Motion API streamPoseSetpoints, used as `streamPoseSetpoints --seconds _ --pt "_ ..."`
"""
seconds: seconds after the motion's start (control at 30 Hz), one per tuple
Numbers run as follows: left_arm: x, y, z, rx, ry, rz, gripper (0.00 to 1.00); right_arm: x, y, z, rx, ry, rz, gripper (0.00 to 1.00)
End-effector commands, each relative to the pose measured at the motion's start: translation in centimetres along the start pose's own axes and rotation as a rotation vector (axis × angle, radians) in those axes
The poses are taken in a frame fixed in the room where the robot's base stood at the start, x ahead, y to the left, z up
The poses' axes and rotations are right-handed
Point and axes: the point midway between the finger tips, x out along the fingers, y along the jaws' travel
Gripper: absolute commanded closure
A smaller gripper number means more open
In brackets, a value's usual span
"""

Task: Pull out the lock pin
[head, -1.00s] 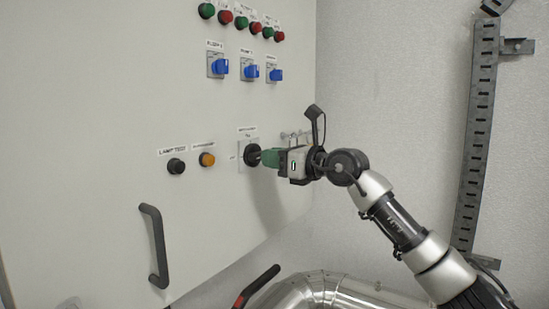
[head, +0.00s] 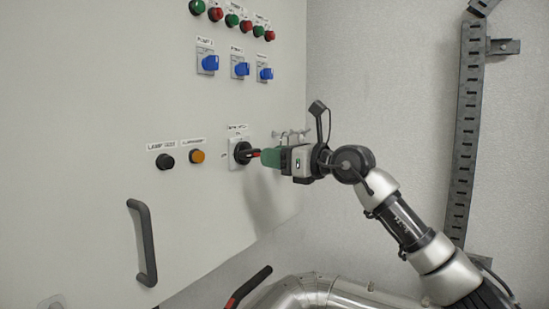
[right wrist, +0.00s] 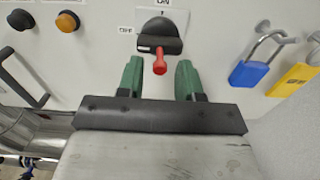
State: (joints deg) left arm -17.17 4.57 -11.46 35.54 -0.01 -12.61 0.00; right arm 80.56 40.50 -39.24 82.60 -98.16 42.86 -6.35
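The red lock pin (right wrist: 160,62) sticks out of the black rotary switch (right wrist: 160,36) on the panel. In the head view the pin (head: 255,154) shows as a small red piece between the switch (head: 242,153) and my right gripper (head: 268,157). My right gripper, with green fingers, is open in the right wrist view (right wrist: 159,76). Its fingers stand on either side of the pin's line, with visible gaps, and hold nothing. The pin still sits at the switch. My left gripper is not in view.
A blue padlock (right wrist: 250,72) and a yellow padlock (right wrist: 294,78) hang right of the switch. A black button (head: 165,161) and an orange one (head: 197,156) are left of it. A black door handle (head: 145,243) and shiny pipes (head: 300,292) lie lower down.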

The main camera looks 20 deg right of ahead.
Motion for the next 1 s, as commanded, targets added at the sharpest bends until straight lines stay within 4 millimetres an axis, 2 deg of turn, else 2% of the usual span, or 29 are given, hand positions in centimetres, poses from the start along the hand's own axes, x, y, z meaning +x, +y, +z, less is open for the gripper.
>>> streamPoseSetpoints --seconds 0.37,0.47,0.8,1.0 --pt "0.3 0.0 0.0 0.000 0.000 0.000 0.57 -0.4 -0.1 -0.1 -0.001 -0.002 -0.001 0.59" --pt "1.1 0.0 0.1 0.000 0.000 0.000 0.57 -1.6 -0.1 -0.3 -0.003 -0.002 -0.003 0.59" --pt "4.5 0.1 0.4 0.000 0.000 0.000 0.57 -8.3 -0.1 -0.4 -0.002 -0.002 -0.003 0.59" --pt "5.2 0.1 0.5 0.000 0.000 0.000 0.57 -10.5 -0.1 -0.2 0.000 -0.001 -0.002 0.59"
